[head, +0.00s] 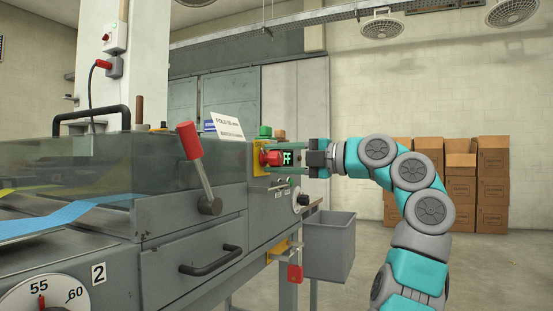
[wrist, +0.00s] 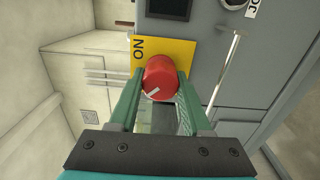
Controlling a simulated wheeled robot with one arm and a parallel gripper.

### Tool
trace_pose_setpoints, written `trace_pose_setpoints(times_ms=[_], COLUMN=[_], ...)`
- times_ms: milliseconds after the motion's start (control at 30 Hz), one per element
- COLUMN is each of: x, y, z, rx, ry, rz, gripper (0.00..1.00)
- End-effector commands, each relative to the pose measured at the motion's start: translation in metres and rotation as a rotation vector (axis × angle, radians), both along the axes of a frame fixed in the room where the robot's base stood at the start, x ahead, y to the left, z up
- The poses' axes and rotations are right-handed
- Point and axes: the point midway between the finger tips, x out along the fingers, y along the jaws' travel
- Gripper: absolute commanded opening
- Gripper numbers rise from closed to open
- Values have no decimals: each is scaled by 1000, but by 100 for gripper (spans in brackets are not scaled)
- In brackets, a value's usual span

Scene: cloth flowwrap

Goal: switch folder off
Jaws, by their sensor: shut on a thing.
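The red rotary knob (head: 271,157) sits on a yellow plate (head: 258,158) at the right end of the grey folder machine (head: 120,200). My gripper (head: 275,158) reaches it from the right. In the wrist view the red knob (wrist: 160,75) lies between the green fingers of my gripper (wrist: 160,80), which is shut on it. A white pointer line on the knob slants toward the lower left there. The yellow plate (wrist: 178,50) shows the word ON on its left side. A small dark patch with "FF" letters shows beside the knob in the head view; the rest is hidden.
A red-tipped lever (head: 188,140) stands on the machine's front. A white sign (head: 223,125) and a green button (head: 265,131) are above the knob. A black dial (head: 303,199) sits below right. A grey bin (head: 328,245) stands under my arm. Cardboard boxes (head: 460,185) stand behind.

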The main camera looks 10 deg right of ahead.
Motion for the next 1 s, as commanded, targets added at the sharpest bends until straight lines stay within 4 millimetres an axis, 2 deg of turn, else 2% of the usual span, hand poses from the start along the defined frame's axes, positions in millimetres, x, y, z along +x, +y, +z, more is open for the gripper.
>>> trace_pose_setpoints(times_ms=[367,400,633,1000], x=[0,0,0,-3], y=[0,0,0,-4], z=[-1,-2,-1,0], rx=[-5,-4,-3,-2], ry=[-1,-1,-1,-1], rz=[2,2,1,0], gripper=[0,53,78,78])
